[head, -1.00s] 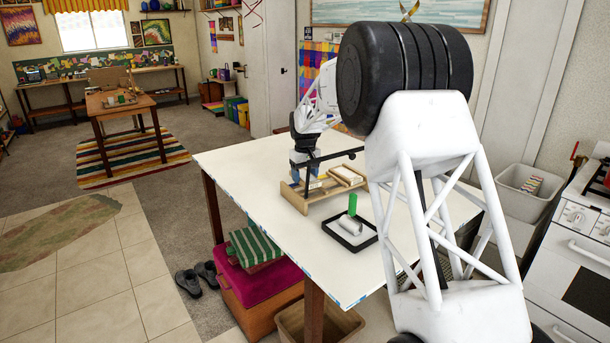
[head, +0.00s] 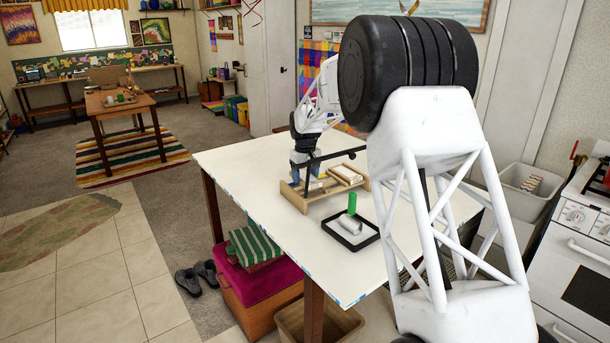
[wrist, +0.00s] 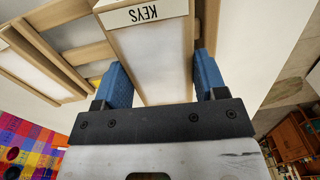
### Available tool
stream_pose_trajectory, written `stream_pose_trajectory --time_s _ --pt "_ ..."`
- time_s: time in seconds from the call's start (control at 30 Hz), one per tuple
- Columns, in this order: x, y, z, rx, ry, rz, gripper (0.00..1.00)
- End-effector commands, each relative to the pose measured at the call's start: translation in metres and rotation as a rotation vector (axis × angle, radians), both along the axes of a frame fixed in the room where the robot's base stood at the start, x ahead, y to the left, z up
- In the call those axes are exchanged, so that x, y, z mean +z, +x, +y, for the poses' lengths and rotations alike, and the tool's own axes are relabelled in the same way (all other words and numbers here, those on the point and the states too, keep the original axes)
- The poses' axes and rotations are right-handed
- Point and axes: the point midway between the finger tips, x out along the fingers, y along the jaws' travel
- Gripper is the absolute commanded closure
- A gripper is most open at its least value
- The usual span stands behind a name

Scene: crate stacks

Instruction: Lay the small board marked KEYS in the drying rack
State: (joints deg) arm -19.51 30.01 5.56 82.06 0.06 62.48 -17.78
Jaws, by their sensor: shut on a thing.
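In the head view, my gripper (head: 304,178) points down at the left part of the wooden drying rack (head: 298,206). Rack bars also show beside the board in the wrist view (wrist: 50,62). The board is at the rack, but I cannot tell whether it rests on it or hangs just above.
Other pale boards (head: 347,174) lie in the rack's right part. A black-rimmed tray (head: 362,246) in front holds a white cylinder (head: 349,224), with a green block (head: 352,203) beside it. The white table (head: 250,180) is bare to the left.

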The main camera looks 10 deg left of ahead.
Motion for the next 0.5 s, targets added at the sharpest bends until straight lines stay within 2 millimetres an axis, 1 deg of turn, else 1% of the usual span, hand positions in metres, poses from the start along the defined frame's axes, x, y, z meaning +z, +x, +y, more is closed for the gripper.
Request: stream_pose_trajectory --time_s 0.5 --pt "0.0011 -0.0054 -0.0021 0.0 0.001 -0.001 0.6"
